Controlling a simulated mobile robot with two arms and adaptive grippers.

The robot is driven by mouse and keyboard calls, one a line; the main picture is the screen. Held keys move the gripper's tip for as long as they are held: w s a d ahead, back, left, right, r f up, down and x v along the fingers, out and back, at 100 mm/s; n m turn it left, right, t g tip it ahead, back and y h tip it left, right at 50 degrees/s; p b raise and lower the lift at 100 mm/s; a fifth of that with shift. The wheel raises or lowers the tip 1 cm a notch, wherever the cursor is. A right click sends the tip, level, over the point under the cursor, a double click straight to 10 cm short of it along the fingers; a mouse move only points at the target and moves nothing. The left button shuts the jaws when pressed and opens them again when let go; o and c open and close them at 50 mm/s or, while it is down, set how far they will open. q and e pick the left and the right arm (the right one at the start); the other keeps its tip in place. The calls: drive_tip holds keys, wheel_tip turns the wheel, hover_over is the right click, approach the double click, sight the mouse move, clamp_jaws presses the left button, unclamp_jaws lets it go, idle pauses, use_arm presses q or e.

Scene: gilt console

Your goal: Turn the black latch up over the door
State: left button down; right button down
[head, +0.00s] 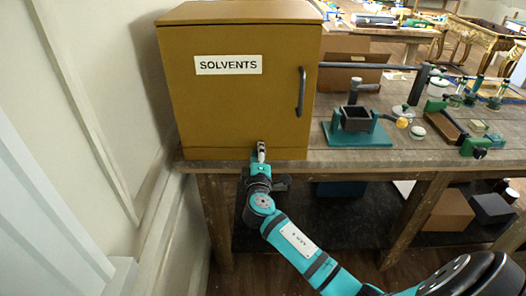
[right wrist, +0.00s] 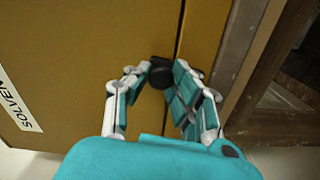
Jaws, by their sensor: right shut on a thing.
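A mustard-brown cabinet (head: 240,100) labelled SOLVENTS stands on the workbench with its door closed. The black latch (right wrist: 161,73) is a small dark piece at the seam along the door's bottom edge. My right gripper (head: 261,148) is at this seam, low on the cabinet front. In the right wrist view my right gripper (right wrist: 162,76) has its fingertips on either side of the latch, shut on it. The fingers hide part of the latch, and its tilt is hard to tell. In the head view the gripper covers it. My left gripper is not in view.
The door has a dark vertical handle (head: 301,92) at its right side. A teal stand with a dark square pot (head: 355,118) and several small tools are on the bench to the right. A wall (head: 110,80) is close on the left. Boxes (head: 450,211) are below the bench.

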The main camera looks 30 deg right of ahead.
drive_tip(key=shift+w+a+n+p, duration=0.2)
drive_tip(key=shift+a+n+p, duration=0.15)
drive_tip(key=shift+n, duration=0.75)
drive_tip(key=shift+a+f, duration=0.1)
drive_tip(key=c, duration=1.1)
unclamp_jaws()
drive_tip(key=shift+c, duration=0.2)
drive_tip(key=v, duration=1.2)
